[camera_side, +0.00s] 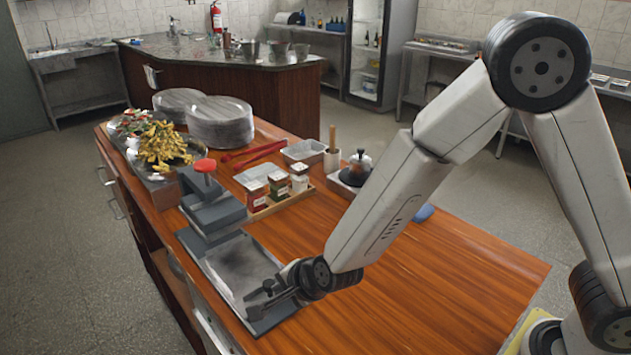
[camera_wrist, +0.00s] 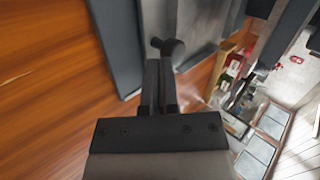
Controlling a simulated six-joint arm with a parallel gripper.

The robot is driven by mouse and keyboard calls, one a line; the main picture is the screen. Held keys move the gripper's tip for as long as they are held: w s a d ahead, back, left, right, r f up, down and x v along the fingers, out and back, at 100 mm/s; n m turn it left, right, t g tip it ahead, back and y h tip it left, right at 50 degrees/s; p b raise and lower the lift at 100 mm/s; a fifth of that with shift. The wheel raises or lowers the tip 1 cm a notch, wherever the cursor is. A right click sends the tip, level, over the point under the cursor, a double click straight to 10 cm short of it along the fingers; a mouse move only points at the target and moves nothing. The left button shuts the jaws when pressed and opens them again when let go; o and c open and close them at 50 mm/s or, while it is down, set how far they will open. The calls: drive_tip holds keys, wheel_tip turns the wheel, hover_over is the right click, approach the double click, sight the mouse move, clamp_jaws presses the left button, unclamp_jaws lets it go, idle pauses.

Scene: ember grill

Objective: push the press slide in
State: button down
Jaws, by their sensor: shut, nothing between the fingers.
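The press (camera_side: 212,205) is a dark grey block with a red knob (camera_side: 205,165) on top, standing near the left edge of the wooden table. Its slide, a flat grey metal plate (camera_side: 240,268) in a dark frame, extends out from the block toward the near side. My gripper (camera_side: 268,297) is over the near end of the slide, low down. In the wrist view my gripper (camera_wrist: 158,70) is shut and empty, with its tips close to a small dark knob (camera_wrist: 172,50) by the slide's pale plate (camera_wrist: 205,25). I cannot tell whether the tips touch the knob.
A wooden tray with spice jars (camera_side: 278,188) stands just right of the press. Stacked grey plates (camera_side: 220,122) and a tray of food (camera_side: 160,145) are behind it. A metal container (camera_side: 304,151) is farther back. The table's right part is clear wood.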

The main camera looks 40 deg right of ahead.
approach(251, 270)
drive_tip(key=shift+w+a+f, duration=0.2)
drive_tip(key=shift+w+f, duration=0.25)
drive_tip(key=shift+w, duration=0.7)
drive_tip(key=shift+w+a+f, duration=0.2)
drive_tip(key=shift+w+f, duration=0.2)
drive_tip(key=shift+w, duration=0.75)
drive_tip(key=shift+w+a+f, duration=0.2)
drive_tip(key=shift+w+f, duration=0.25)
drive_tip(key=shift+w, duration=0.75)
drive_tip(key=shift+s, duration=0.15)
drive_tip(key=shift+s+d+r, duration=0.1)
drive_tip(key=shift+s+d, duration=0.05)
drive_tip(key=shift+s, duration=0.7)
drive_tip(key=s, duration=0.2)
drive_tip(key=shift+s+d+r, duration=0.15)
drive_tip(key=shift+s+r, duration=0.2)
drive_tip(key=shift+r, duration=0.05)
drive_tip(key=a+v, duration=0.1)
drive_tip(key=v, duration=0.8)
drive_tip(key=shift+s+d+r, duration=0.15)
drive_tip(key=shift+d, duration=0.35)
